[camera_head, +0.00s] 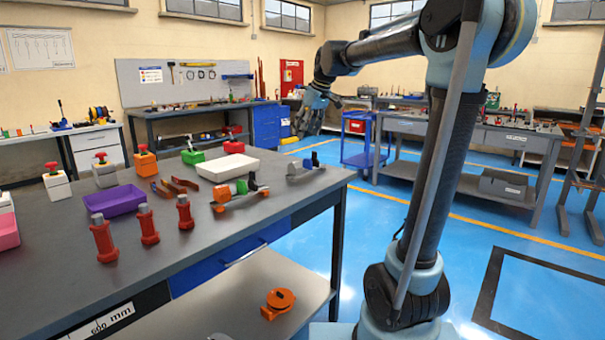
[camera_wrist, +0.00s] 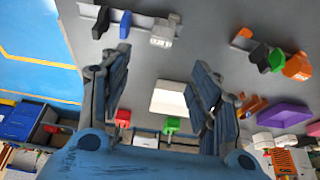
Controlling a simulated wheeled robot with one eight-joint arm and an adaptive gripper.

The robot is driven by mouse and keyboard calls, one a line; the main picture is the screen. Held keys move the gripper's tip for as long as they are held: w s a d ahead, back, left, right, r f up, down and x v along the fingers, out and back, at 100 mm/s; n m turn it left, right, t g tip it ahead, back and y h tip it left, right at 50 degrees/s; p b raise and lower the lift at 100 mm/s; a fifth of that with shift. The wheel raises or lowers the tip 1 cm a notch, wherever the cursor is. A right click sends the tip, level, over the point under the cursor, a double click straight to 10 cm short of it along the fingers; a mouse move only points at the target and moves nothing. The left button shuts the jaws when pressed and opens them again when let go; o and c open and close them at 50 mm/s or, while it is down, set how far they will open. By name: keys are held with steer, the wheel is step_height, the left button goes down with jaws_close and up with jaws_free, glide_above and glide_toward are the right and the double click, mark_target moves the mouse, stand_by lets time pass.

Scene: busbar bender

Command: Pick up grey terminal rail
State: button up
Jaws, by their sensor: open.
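The grey terminal rail (camera_head: 303,171), with a grey block and smaller blue and black blocks, lies near the right end of the dark workbench (camera_head: 225,232). It also shows at the top of the wrist view (camera_wrist: 162,32), beyond my fingertips and apart from them. My gripper (camera_head: 312,112) is raised above and behind the bench's far right corner in the head view. In the wrist view my gripper (camera_wrist: 155,72) has its two fingers wide apart with nothing between them. A second rail with orange, green and black blocks (camera_head: 238,193) lies to the left of the grey one.
A white tray (camera_head: 227,167), a purple bin (camera_head: 115,200), copper-coloured bars (camera_head: 175,186) and several red insulators (camera_head: 103,238) stand on the bench. Red and green pieces stand along its far edge. Blue floor lies open right of the bench. An orange part (camera_head: 278,302) sits on the lower shelf.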

mark_target(295, 162)
steer(key=x, duration=1.5)
steer(key=shift+a+f, duration=0.15)
steer(key=shift+f, duration=0.05)
steer(key=c, duration=1.3)
